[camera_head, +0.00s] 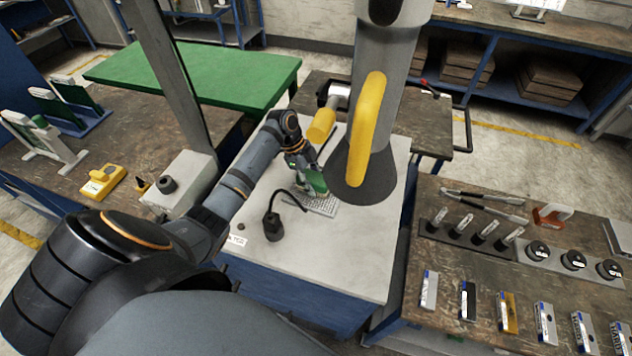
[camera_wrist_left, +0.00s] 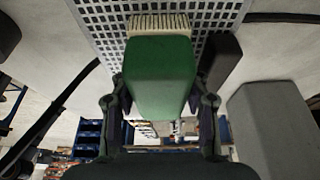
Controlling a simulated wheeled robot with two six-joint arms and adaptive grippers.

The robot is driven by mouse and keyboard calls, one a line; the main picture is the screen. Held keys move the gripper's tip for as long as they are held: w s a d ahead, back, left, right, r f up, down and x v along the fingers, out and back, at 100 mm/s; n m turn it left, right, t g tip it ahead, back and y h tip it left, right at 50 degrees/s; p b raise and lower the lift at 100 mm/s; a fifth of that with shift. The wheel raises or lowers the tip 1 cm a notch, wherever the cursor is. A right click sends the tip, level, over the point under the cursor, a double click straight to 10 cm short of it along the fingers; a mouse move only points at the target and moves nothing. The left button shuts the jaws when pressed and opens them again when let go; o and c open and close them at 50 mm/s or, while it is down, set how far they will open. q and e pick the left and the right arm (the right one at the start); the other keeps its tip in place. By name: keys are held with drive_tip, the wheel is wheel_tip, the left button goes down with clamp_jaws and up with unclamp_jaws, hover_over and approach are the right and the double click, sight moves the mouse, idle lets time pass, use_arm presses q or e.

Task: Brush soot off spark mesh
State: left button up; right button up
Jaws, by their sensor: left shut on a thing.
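The spark mesh (camera_head: 323,206) is a pale perforated plate on the white bench top (camera_head: 350,255). It also fills the top of the left wrist view (camera_wrist_left: 218,15) as a grid of square holes. No clear soot shows on its visible part. My left gripper (camera_head: 308,172) is shut on a green brush (camera_head: 316,182), over the back edge of the mesh. In the left wrist view the green brush block (camera_wrist_left: 160,75) sits between the fingers, its pale bristles (camera_wrist_left: 160,24) over the mesh. I cannot tell whether they touch it. My right gripper is out of view.
A grey extraction hood (camera_head: 350,187) with a yellow handle (camera_head: 367,125) hangs just right of the mesh. A black gooseneck stand (camera_head: 272,226) stands to its left. The front right of the bench top is clear. Tools lie on the right table (camera_head: 455,265).

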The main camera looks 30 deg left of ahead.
use_arm(q)
drive_tip(key=shift+s+a, duration=0.2)
drive_tip(key=shift+a, duration=0.75)
wheel_tip(320, 180, up, 5)
drive_tip(key=p, duration=0.4)
drive_tip(key=shift+r+p, duration=0.1)
drive_tip(key=shift+p, duration=0.3)
drive_tip(key=shift+d, duration=0.1)
